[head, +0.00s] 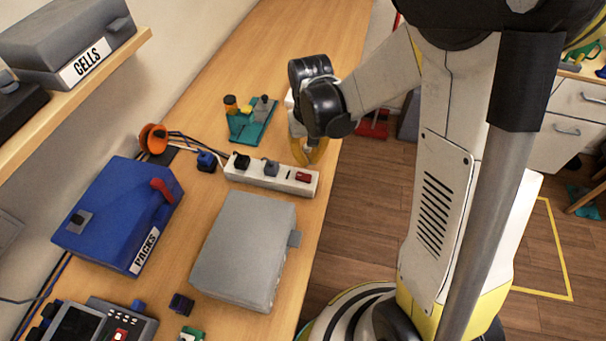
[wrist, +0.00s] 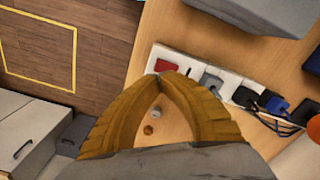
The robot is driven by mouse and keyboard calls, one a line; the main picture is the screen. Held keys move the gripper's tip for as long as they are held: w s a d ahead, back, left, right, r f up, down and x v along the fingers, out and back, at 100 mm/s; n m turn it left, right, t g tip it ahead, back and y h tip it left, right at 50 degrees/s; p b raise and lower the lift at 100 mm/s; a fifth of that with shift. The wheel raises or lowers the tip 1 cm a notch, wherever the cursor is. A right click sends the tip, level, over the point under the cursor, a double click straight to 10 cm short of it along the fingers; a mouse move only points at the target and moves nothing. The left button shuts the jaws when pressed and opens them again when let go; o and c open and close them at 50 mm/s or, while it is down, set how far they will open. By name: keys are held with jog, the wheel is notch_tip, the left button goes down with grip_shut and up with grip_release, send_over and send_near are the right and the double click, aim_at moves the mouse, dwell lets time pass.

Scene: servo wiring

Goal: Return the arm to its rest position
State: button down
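My arm reaches over the bench from the right in the head view. My gripper (head: 311,152) hangs just past the power strip's right end, above the bench edge. In the wrist view its two yellow-brown fingers (wrist: 160,78) converge and their tips meet. Nothing shows held between them. The white power strip (head: 240,173) carries a black plug, a grey plug and a red switch (head: 303,177). The strip also shows just beyond the fingertips in the wrist view (wrist: 187,64); I cannot tell whether they touch it.
A grey case (head: 243,250) and a blue PACKS box (head: 115,215) stand on the bench (head: 200,205). A teal fixture (head: 250,125) stands beyond the strip. A shelf (head: 75,100) with a CELLS case overhangs the left. Open floor (head: 365,215) lies right of the bench edge.

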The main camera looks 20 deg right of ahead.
dwell(0.3)
jog(key=shift+s+r, duration=0.1)
jog(key=shift+r, duration=0.25)
jog(key=s+r+t+b, duration=0.7)
jog(key=s+b, duration=0.1)
jog(key=s, duration=0.3)
jog(key=shift+s+r+n, duration=0.35)
jog(key=shift+s+n, duration=0.05)
